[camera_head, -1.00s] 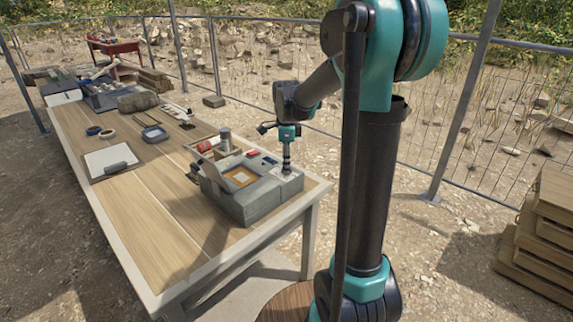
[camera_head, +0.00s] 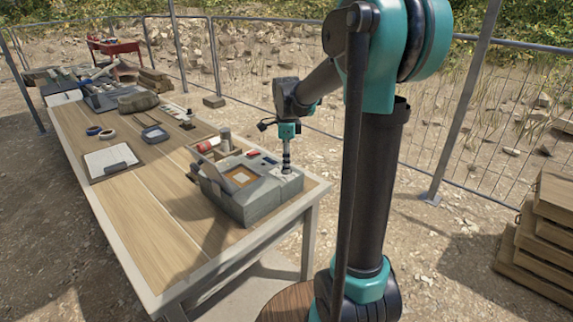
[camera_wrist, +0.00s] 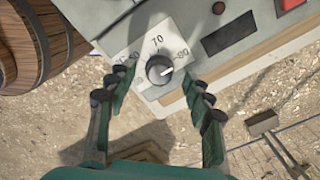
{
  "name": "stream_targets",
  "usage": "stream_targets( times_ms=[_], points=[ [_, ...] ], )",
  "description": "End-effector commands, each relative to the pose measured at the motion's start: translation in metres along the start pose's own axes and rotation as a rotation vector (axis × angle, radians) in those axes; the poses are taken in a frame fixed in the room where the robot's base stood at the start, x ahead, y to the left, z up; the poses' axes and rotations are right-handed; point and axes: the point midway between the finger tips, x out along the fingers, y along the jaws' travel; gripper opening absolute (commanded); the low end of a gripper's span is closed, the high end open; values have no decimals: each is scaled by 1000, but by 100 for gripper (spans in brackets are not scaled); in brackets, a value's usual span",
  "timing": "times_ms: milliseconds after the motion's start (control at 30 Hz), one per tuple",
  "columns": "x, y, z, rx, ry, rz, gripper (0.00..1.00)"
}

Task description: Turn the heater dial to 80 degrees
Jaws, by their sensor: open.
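The heater (camera_head: 250,208) is a grey box with an open lid on the near end of the table. Its dial (camera_wrist: 159,70) is a small round dark knob on a pale plate (camera_wrist: 139,52) marked 60, 70 and 80. In the wrist view, a pale mark on the knob points right, toward the 80 side. My gripper (camera_wrist: 158,84) is open, with one finger on each side of the dial and gaps between fingers and knob. It also shows in the head view (camera_head: 287,168) above the heater's right corner, where the dial itself is hidden.
A red button (camera_wrist: 290,3) and dark display (camera_wrist: 229,33) sit beside the dial. A clipboard (camera_head: 107,158), tape rolls (camera_head: 93,131) and a wooden tray lie farther along the table (camera_head: 150,225). A barrel (camera_wrist: 35,45) is beside the table. Wire fencing (camera_head: 440,165) runs behind.

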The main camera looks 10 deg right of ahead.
Motion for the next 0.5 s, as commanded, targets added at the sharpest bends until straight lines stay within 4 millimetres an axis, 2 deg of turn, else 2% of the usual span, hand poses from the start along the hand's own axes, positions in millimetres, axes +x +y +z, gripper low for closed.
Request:
stream_targets(
  times_ms=[300,500],
  points=[
    [-62,0,0,0,0,0,52],
    [-94,0,0,0,0,0,52]
  ],
)
